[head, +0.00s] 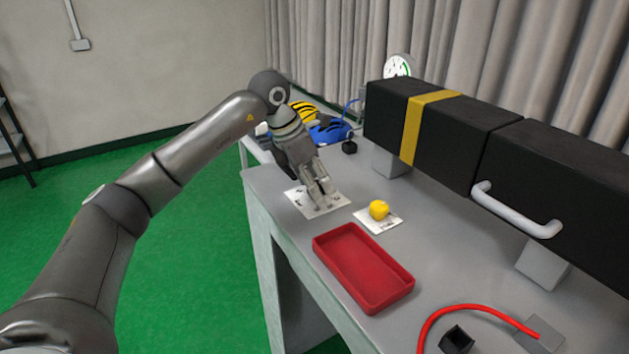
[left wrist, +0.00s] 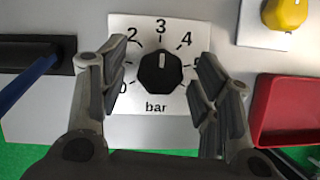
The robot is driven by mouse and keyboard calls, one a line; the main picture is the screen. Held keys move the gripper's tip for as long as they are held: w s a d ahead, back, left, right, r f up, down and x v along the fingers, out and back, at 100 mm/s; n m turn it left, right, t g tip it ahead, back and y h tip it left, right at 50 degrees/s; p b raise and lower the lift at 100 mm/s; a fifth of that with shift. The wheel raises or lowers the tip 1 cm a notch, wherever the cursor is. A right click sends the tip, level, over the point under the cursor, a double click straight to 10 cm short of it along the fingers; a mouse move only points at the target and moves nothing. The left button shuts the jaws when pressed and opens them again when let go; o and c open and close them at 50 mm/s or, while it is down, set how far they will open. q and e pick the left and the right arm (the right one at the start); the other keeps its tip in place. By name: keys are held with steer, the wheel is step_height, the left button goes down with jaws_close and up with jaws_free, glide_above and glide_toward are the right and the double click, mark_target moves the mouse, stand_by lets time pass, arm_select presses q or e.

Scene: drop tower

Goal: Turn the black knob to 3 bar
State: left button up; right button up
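The black knob (left wrist: 160,73) sits on a white dial plate (left wrist: 125,104) marked with numbers and "bar" in the left wrist view. Its pale pointer line points up at the 3. My left gripper (left wrist: 163,88) is open, with one finger on each side of the knob and visible gaps between. In the head view my left gripper (head: 324,199) reaches down over the dial plate (head: 301,201) on the bench and hides most of the knob there. My right gripper is not in view.
A yellow knob (head: 378,210) on a white plate (head: 386,227) is to the right of the dial. A red tray (head: 337,277) lies in front. A long black box (head: 445,135) with a white handle (head: 515,212) stands at the right. A gauge (head: 397,65) is behind.

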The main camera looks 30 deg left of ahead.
arm_select(q)
steer(key=v, duration=1.2)
stand_by(0.5)
